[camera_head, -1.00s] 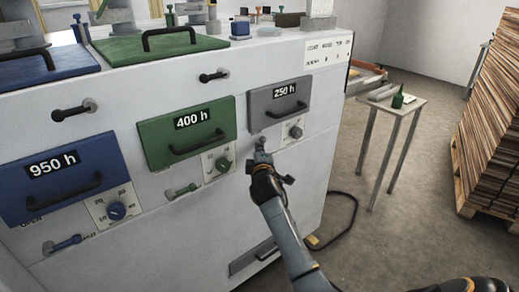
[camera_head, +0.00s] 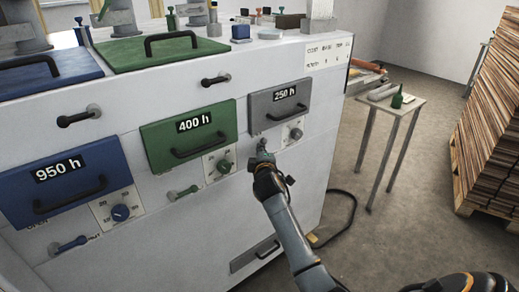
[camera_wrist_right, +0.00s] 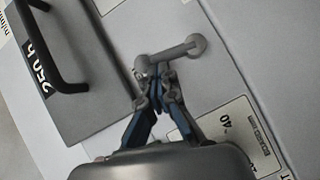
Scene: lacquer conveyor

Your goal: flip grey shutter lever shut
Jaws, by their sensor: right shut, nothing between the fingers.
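The grey shutter lever (camera_wrist_right: 172,54) shows in the right wrist view as a short grey bar with a round end at the upper right. Its other end is at the fingertips of my right gripper (camera_wrist_right: 157,82). The fingers are together with nothing held between them, close to or touching that end; I cannot tell which. In the head view my right gripper (camera_head: 263,153) is at the machine front, just below the grey 250 h drawer (camera_head: 262,110), and hides most of the lever. My left gripper is not in view.
The grey dial (camera_head: 296,134) is right of my gripper. A small table (camera_head: 412,108) and a wood stack (camera_head: 492,130) stand right.

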